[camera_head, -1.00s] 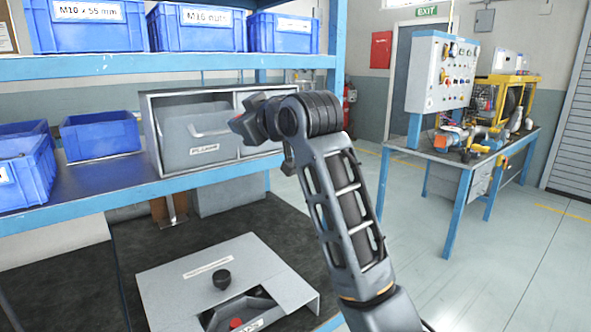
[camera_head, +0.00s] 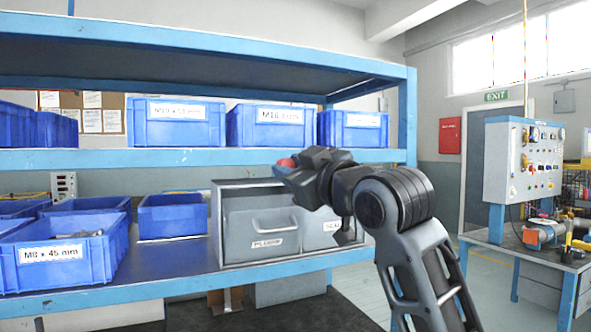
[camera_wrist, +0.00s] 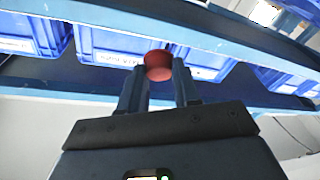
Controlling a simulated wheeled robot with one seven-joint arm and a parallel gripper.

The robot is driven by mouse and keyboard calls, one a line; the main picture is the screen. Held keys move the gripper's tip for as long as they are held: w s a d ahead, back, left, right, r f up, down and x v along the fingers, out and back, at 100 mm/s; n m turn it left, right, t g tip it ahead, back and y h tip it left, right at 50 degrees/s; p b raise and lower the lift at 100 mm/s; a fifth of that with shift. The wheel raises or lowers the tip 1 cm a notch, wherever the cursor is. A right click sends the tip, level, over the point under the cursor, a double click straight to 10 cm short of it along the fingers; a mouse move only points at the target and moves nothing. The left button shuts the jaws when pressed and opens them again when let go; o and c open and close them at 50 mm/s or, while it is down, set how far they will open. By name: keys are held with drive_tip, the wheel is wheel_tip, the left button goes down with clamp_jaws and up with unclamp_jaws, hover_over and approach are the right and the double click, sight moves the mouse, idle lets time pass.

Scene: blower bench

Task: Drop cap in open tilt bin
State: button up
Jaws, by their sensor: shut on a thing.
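A red cap (camera_wrist: 158,66) is clamped between the fingers of my gripper (camera_wrist: 158,82) in the wrist view. In the head view a bit of the red cap (camera_head: 287,162) shows at the tip of my gripper (camera_head: 284,168). My gripper is above the grey tilt-bin cabinet (camera_head: 214,240), near its top edge, and partly in front of it. The left tilt bin (camera_head: 262,228) has a handle and a label and is tipped forward, open at the top. The right tilt bin (camera_head: 312,225) is partly hidden by my arm; I cannot tell whether it is open.
Blue bins (camera_head: 177,125) stand on the shelf (camera_head: 120,158) just behind and above my gripper. More blue bins (camera_head: 60,255) stand left of the cabinet on the lower shelf (camera_head: 160,290). A blue upright (camera_head: 403,120) is to the right. A workbench (camera_head: 540,250) stands farther right.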

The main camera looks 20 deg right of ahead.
drive_tip(key=shift+w+f+b, duration=0.4)
drive_tip(key=shift+w+f, duration=0.25)
drive_tip(key=shift+w, duration=0.95)
drive_tip(key=shift+w+f+b, duration=0.4)
drive_tip(key=shift+w+f, duration=0.2)
drive_tip(key=shift+w, duration=1)
drive_tip(key=shift+w+f+b, duration=0.4)
drive_tip(key=shift+w+f, duration=0.25)
drive_tip(key=shift+w, duration=0.95)
drive_tip(key=o, duration=1.1)
drive_tip(key=shift+b+v, duration=0.85)
drive_tip(key=shift+v, duration=3.1)
